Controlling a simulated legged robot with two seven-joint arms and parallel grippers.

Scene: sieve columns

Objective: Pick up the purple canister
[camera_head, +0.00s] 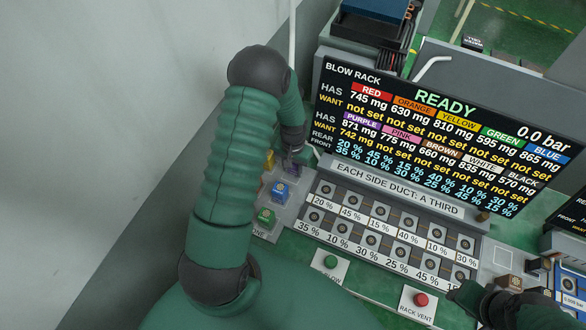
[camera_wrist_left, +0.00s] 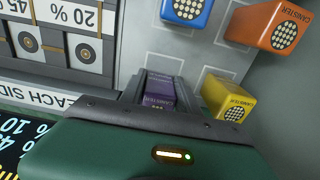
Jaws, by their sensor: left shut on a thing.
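The purple canister (camera_wrist_left: 160,88) is between the fingers of my left gripper (camera_wrist_left: 157,95) in the left wrist view, with its label facing up. The fingers are shut on its two sides. In the head view my left gripper (camera_head: 292,160) is partly hidden behind my green arm, at the left end of the rack, and a bit of the purple canister (camera_head: 292,169) shows under it. I cannot tell whether the canister is clear of the surface. My right gripper (camera_head: 500,308) is at the lower right, dark and cut off by the frame edge; its fingers are not clear.
Close by stand a yellow canister (camera_wrist_left: 228,98), a blue canister (camera_wrist_left: 187,10) and an orange canister (camera_wrist_left: 268,30). The rack (camera_head: 345,205) with percent-labelled slots and the READY screen (camera_head: 440,130) lie to the right.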

